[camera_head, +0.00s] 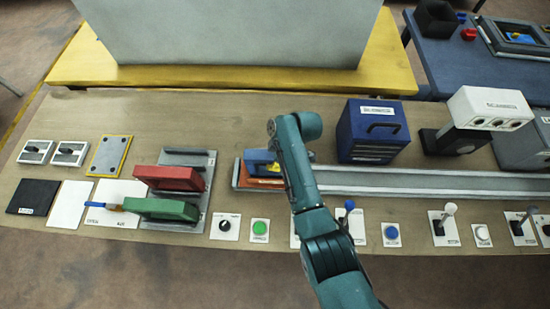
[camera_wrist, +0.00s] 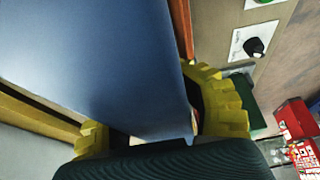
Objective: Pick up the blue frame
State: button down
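The blue frame (camera_head: 261,160) sits with an orange piece (camera_head: 262,183) at the left end of the long grey rail, partly hidden behind my arm. In the wrist view its broad blue surface (camera_wrist: 100,55) fills the upper left and passes between the yellow fingers of my gripper (camera_wrist: 157,120). The fingers are spread, one on each side of the blue part. I cannot tell whether both press on it.
Red (camera_head: 170,178) and green (camera_head: 161,209) handled blocks stand on a grey plate to the left. A blue box (camera_head: 372,131) stands behind the rail (camera_head: 400,184) to the right. Buttons and switches, including a green button (camera_head: 260,228), line the table's front edge.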

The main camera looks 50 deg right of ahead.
jog(key=shift+w+d+r, duration=0.1)
jog(key=shift+w+r, duration=0.05)
jog(key=shift+r, duration=0.1)
